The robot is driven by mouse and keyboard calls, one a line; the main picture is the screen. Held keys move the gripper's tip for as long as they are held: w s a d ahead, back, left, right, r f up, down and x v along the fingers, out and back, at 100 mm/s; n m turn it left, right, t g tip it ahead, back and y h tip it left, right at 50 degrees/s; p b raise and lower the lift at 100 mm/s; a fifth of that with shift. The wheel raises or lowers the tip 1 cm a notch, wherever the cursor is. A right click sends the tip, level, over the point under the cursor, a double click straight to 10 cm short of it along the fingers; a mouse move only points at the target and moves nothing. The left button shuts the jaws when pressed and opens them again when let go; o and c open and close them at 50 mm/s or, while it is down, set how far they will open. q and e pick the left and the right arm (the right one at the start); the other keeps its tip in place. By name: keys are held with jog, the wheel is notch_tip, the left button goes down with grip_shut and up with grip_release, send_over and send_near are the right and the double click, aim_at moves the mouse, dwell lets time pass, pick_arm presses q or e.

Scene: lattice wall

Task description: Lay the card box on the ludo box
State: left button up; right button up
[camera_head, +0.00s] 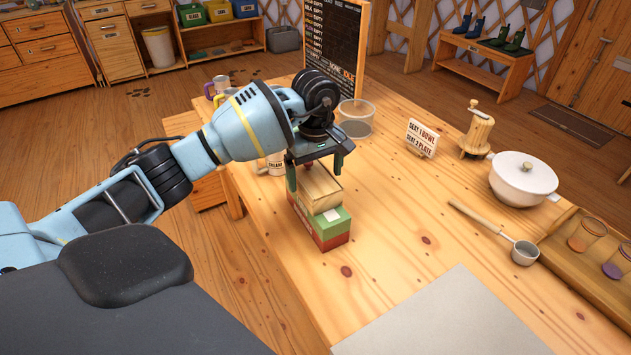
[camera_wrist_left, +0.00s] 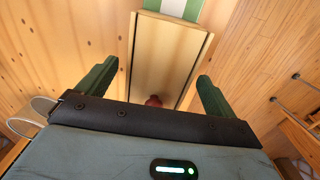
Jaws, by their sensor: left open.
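A pale wooden box (camera_head: 320,187), which I take for the card box, lies on a green and red box (camera_head: 334,219), which I take for the ludo box, near the table's left edge. My left gripper (camera_head: 317,175) is over the wooden box, pointing down. In the left wrist view its open fingers (camera_wrist_left: 154,85) stand on either side of the wooden box (camera_wrist_left: 168,55), with gaps on both sides. A green and white part of the lower box (camera_wrist_left: 185,10) shows past its end. The gripper hides part of the wooden box in the head view. My right gripper is out of view.
A clear tub (camera_head: 356,118), a menu board (camera_head: 333,45) and mugs (camera_head: 220,88) stand behind the gripper. A small sign (camera_head: 421,138), a grinder (camera_head: 477,132), a white pot (camera_head: 523,180) and a ladle (camera_head: 524,252) are to the right. The table between is clear.

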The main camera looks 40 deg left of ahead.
aim_at(316, 178)
pick_arm(q)
notch_tip(316, 178, up, 9)
dwell(0.3)
jog(key=shift+f, duration=0.15)
dwell(0.9)
